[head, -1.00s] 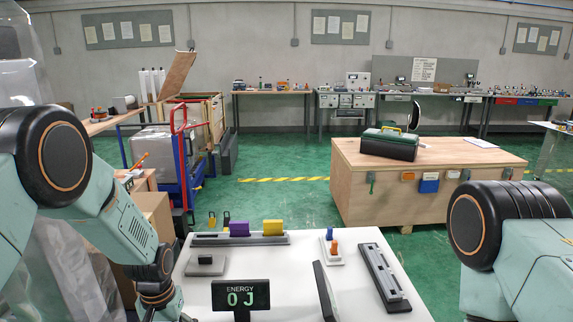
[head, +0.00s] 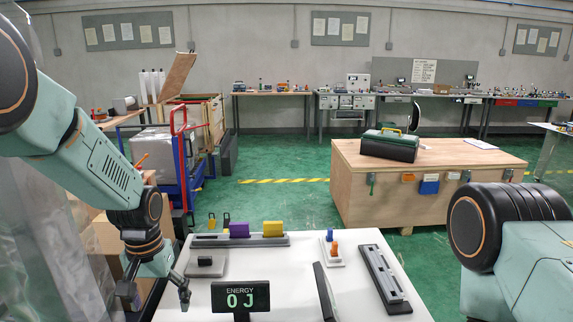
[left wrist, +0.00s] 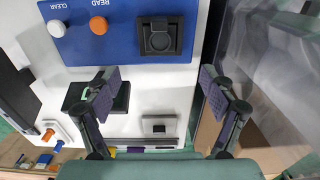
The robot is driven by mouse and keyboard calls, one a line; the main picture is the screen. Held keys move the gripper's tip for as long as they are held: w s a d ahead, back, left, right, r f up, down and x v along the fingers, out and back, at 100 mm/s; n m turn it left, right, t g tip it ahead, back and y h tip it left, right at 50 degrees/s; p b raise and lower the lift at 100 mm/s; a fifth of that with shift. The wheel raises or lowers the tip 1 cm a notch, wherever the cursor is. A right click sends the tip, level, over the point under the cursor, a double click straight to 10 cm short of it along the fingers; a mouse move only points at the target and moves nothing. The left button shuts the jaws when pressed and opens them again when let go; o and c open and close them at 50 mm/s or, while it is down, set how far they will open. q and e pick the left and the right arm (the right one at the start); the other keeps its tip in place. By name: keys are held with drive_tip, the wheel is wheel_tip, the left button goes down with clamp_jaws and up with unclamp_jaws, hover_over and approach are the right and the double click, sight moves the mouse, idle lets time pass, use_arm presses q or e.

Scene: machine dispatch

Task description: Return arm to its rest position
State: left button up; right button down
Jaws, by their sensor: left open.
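My left gripper (head: 158,288) is open and empty at the left edge of the white table (head: 290,275) in the head view. In the left wrist view its two fingers (left wrist: 160,95) are spread wide, with nothing between them but the tabletop and a blue panel (left wrist: 120,35) beyond. My left arm (head: 95,160) comes in from the left, bent at the elbow. My right arm (head: 510,240) shows at the right, but its gripper is out of view.
On the table are an energy display (head: 240,297), a rail with purple (head: 239,230) and yellow (head: 272,229) blocks, a small grey device (head: 206,265), orange and blue pegs (head: 333,248) and a slotted bar (head: 384,278). A wooden crate (head: 420,185) stands beyond.

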use_arm(q)
drive_tip(key=f, duration=1.1)
drive_tip(key=shift+s+f, duration=0.2)
drive_tip(key=shift+f, duration=0.1)
drive_tip(key=shift+w, duration=0.1)
drive_tip(key=shift+r+p, duration=0.6)
drive_tip(key=shift+r, duration=0.05)
drive_tip(key=shift+b, duration=0.3)
drive_tip(key=shift+a+f+b, duration=0.1)
drive_tip(key=shift+f+b, duration=0.05)
drive_tip(key=shift+b, duration=0.3)
wheel_tip(320, 180, up, 5)
drive_tip(key=p, duration=0.3)
drive_tip(key=shift+f, duration=0.15)
drive_tip(key=shift+r+p, duration=0.3)
drive_tip(key=shift+r, duration=0.45)
drive_tip(key=shift+f, duration=0.15)
